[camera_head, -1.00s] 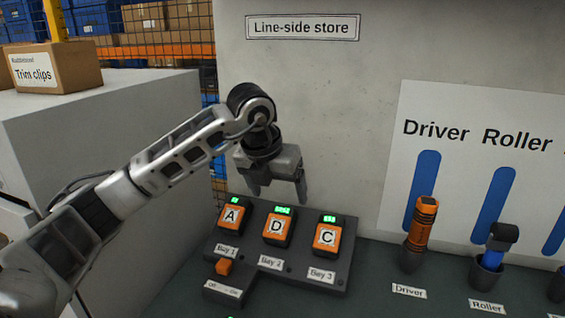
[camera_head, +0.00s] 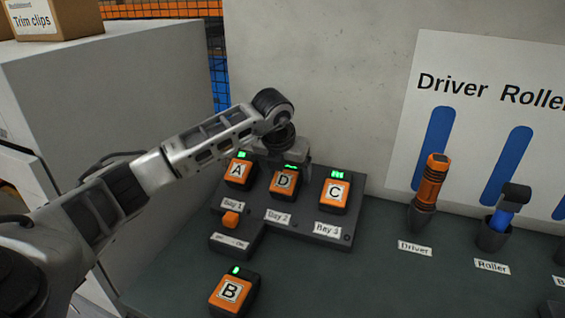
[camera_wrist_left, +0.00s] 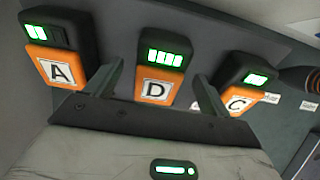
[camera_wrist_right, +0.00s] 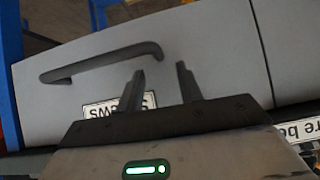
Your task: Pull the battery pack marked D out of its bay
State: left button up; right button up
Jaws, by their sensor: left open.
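The battery pack marked D (camera_head: 283,184) is orange and black with a lit green display. It sits in Bay 2 of the dark charger (camera_head: 262,224), between pack A (camera_head: 239,172) and pack C (camera_head: 334,194). My left gripper (camera_head: 292,166) is over the back of pack D and hides part of it. In the left wrist view pack D (camera_wrist_left: 157,85) lies between the two open fingers of my left gripper (camera_wrist_left: 153,90); contact is not visible. My right gripper (camera_wrist_right: 160,82) shows only in the right wrist view, fingers apart and empty, facing a grey front with a handle.
Pack B (camera_head: 232,292) stands loose on the bench in front of the charger. An orange switch (camera_head: 231,220) is at the charger's front left. A driver (camera_head: 430,190) and a roller (camera_head: 504,212) stand in holders to the right. Bare bench lies at front right.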

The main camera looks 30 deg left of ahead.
aim_at(282, 186)
pick_arm(q)
jog(key=shift+b+x, duration=0.4)
jog(key=shift+x, duration=0.7)
pick_arm(e)
jog(key=shift+w+a+r, duration=0.1)
jog(key=shift+w+a, duration=0.15)
jog(key=shift+a, duration=0.05)
pick_arm(q)
jog(key=c, duration=1.5)
pick_arm(e)
jog(key=shift+d, duration=0.15)
pick_arm(q)
jog(key=shift+r, duration=0.1)
jog(key=shift+r, duration=0.15)
pick_arm(e)
jog(key=shift+r, duration=0.1)
pick_arm(q)
jog(key=shift+s+r+p, duration=0.2)
jog(key=shift+p, duration=0.1)
pick_arm(e)
jog(key=shift+r, duration=0.1)
pick_arm(q)
jog(key=shift+r, duration=0.15)
